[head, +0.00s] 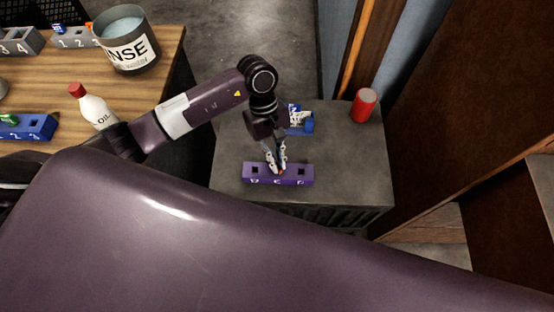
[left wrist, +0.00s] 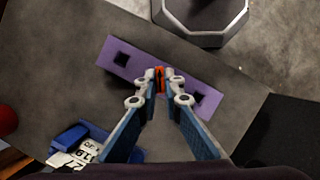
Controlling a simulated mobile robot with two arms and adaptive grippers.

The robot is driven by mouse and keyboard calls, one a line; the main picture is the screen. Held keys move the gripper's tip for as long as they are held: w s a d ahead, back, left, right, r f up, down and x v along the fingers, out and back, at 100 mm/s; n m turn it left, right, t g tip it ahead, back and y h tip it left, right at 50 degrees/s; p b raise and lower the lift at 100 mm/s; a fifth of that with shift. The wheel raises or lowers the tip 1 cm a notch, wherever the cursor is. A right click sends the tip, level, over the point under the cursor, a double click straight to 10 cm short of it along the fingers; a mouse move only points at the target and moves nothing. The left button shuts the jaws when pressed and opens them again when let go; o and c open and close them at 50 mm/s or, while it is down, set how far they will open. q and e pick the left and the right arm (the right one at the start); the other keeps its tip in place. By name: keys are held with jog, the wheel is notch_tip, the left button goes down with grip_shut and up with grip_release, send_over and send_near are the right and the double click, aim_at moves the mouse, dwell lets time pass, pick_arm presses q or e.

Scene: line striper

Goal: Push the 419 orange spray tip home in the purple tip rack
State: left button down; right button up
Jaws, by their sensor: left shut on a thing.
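The purple tip rack (head: 297,174) lies on the grey cabinet top, with square holes and white letters on its front. It also shows in the left wrist view (left wrist: 138,61), with an open square hole on each side of its middle. My left gripper (head: 276,171) points down at the rack's middle. In the left wrist view its fingers (left wrist: 161,82) are shut on the orange spray tip (left wrist: 160,78), which stands at the middle position between the two open holes. How deep the tip sits is hidden by the fingers. My right gripper is not in view.
A blue holder (head: 307,124) with white labels stands behind the rack, and a red can (head: 363,105) at the cabinet's back right. The wooden table (head: 60,90) at left holds a rinse bucket (head: 127,40), an oil bottle (head: 95,108) and a blue rack (head: 38,130).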

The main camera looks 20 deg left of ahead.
pick_arm(q)
jog(key=shift+a+f+b, duration=0.1)
jog(key=shift+f+b, duration=0.3)
jog(key=shift+f, duration=0.1)
jog(key=c, duration=1.7)
grip_release()
jog(key=shift+p+v, duration=0.65)
jog(key=shift+v, duration=1.4)
jog(key=shift+p+v, duration=0.35)
jog(key=shift+v, duration=1.15)
